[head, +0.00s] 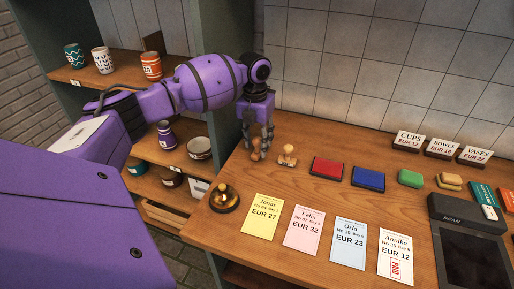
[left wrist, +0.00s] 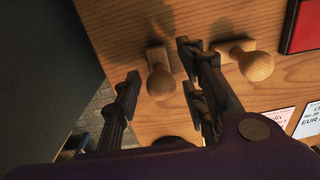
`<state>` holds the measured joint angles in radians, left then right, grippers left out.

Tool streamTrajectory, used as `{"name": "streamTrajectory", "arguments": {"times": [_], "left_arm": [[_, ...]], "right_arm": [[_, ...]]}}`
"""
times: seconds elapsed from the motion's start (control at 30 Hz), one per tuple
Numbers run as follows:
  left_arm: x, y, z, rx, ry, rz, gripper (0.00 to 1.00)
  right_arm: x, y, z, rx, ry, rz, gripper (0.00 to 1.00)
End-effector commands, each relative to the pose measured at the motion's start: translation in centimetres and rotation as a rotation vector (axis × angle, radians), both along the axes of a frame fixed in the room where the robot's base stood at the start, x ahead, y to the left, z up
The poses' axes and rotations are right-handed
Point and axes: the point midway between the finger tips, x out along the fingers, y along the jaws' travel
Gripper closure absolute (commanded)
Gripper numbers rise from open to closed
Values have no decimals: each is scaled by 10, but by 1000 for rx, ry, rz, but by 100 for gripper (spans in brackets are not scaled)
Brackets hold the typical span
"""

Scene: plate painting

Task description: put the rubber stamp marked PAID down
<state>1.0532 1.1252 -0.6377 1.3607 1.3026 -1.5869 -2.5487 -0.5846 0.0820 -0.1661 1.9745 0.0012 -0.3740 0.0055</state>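Two wooden rubber stamps with round knobs are at the back left of the counter. One stamp (left wrist: 159,82) stands between the fingers of my left gripper (head: 258,145). In the left wrist view the fingers of the left gripper (left wrist: 160,62) are spread, with a gap on each side of the knob. This stamp appears to rest on the counter. The other stamp (head: 288,155) stands just to the right, outside the fingers; it also shows in the left wrist view (left wrist: 256,65). I cannot read the marking on either stamp. My right gripper is out of view.
A red ink pad (head: 327,169) and a blue ink pad (head: 368,180) lie to the right. Several price slips lie in front; the Annika slip (head: 397,250) bears a red PAID mark. A brass bell (head: 224,198) stands near the left edge. A card terminal (head: 470,250) is at right.

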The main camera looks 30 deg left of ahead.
Motion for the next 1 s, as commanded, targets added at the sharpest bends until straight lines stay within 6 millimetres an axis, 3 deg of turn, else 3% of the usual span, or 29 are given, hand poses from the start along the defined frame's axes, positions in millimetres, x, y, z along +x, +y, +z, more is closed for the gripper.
{"name": "streamTrajectory", "arguments": {"times": [0.2, 0.43, 1.0], "left_arm": [[0, 2, 50, 0, -2, 1, 61], [0, 3, 85, 0, -1, 0, 61], [-1, 3, 94, 0, 1, 1, 61]], "right_arm": [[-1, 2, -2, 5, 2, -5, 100], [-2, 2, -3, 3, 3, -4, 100], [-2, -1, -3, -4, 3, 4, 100]]}}
